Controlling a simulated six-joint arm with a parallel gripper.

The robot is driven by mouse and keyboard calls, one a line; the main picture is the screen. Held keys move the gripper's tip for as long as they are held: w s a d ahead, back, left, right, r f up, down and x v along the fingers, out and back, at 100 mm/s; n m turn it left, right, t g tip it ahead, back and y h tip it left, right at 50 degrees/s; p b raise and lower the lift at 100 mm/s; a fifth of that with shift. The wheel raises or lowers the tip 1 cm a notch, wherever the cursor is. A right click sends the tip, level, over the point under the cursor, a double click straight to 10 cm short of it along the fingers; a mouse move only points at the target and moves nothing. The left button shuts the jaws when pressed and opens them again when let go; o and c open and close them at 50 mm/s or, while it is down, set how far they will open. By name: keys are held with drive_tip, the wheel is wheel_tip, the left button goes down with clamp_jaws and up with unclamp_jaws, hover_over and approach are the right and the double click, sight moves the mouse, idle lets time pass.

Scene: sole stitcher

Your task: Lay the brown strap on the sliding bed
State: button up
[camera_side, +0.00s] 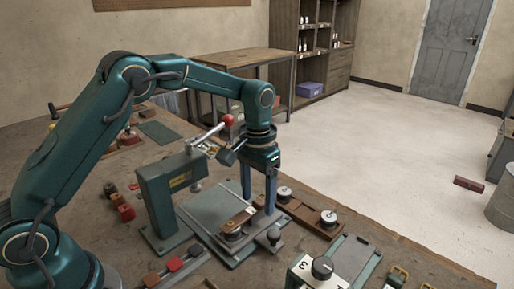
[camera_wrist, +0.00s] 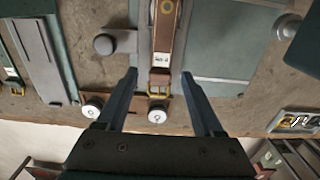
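The brown strap (camera_side: 238,219) lies lengthwise on the grey sliding bed (camera_side: 207,208) of the green stitcher (camera_side: 165,200). In the wrist view the strap (camera_wrist: 164,50) has a brass buckle at its near end and a small white label. A pale strip of the bed (camera_wrist: 145,35) shows beside it. My gripper (camera_side: 258,207) is low over the bed's near end. In the wrist view my gripper (camera_wrist: 159,75) is open, with a finger on each side of the buckle end and a visible gap to each.
A dark round knob (camera_side: 274,236) stands beside the bed. A brown rail with white round clamps (camera_side: 328,217) lies close to the right. A red-balled lever (camera_side: 229,120) rises by my wrist. A green fixture with a black knob (camera_side: 322,267) stands in front.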

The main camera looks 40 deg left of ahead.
sight(258, 201)
drive_tip(key=s+r+t, duration=0.1)
drive_tip(key=s+r, duration=0.1)
drive_tip(key=r, duration=0.6)
drive_tip(key=s+r, duration=0.2)
drive_tip(key=r, duration=0.6)
drive_tip(key=s+f+t, duration=0.2)
drive_tip(key=s+f, duration=0.1)
drive_tip(key=s, duration=0.4)
drive_tip(key=s+a+f+t, duration=0.1)
drive_tip(key=s+f+t, duration=0.1)
drive_tip(key=s, duration=0.6)
drive_tip(key=shift+s+a+f+t, duration=0.25)
drive_tip(key=shift+s+f+t, duration=0.05)
drive_tip(key=shift+f, duration=0.1)
